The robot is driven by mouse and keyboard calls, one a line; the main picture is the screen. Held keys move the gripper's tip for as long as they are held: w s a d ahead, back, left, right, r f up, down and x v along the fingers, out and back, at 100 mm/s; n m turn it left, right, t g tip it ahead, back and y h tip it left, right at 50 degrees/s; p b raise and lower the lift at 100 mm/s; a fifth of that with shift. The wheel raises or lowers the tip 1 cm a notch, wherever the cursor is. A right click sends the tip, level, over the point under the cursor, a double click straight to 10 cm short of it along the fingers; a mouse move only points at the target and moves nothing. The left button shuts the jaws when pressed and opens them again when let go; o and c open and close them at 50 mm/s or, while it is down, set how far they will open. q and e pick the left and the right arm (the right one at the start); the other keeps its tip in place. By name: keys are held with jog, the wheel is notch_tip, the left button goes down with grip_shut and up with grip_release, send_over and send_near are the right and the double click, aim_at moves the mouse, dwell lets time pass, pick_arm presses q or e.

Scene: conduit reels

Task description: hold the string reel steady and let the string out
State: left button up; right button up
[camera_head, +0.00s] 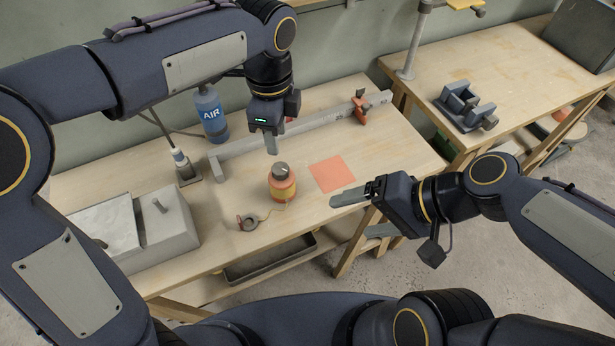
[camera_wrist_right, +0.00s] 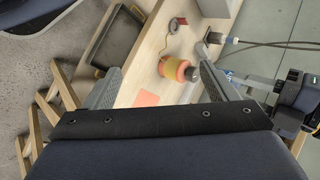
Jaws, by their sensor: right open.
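The string reel (camera_head: 282,187) is orange and yellow with a dark grey top, and stands upright on the workbench. A thin string runs from it to a small grey and red ring-shaped piece (camera_head: 247,222) in front of it on the left. My left gripper (camera_head: 272,143) points down above and slightly behind the reel, apart from it; its finger gap is seen edge-on. My right gripper (camera_head: 350,199) is open and empty, to the right of the reel past the orange square. In the right wrist view the reel (camera_wrist_right: 172,68) shows between the spread fingers, further off.
A flat orange square (camera_head: 331,174) lies right of the reel. A long grey rail (camera_head: 300,133) crosses the bench behind, near a blue AIR bottle (camera_head: 211,113). A grey block (camera_head: 166,224) stands at the left. A second bench (camera_head: 500,75) is at the right.

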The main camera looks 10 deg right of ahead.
jog(key=w+a+m+y, duration=0.3)
jog(key=a+m, duration=0.1)
jog(key=m+t+y, duration=0.2)
jog(key=m, duration=0.8)
send_near(282, 183)
jog(key=s+a+r, duration=0.1)
jog(key=a+r, duration=0.1)
jog(key=a, duration=0.1)
jog(key=w+f+m, duration=0.1)
jog(key=f+m+t+h, duration=0.1)
jog(key=f+m, duration=0.1)
jog(key=w+f+m+h, duration=0.1)
jog(key=m, duration=0.1)
jog(key=shift+w+f+t, duration=0.35)
jog(key=shift+f+t, duration=0.05)
jog(key=shift+w+a+f, duration=0.15)
jog(key=shift+a+f, duration=0.05)
jog(key=shift+x, duration=3.55)
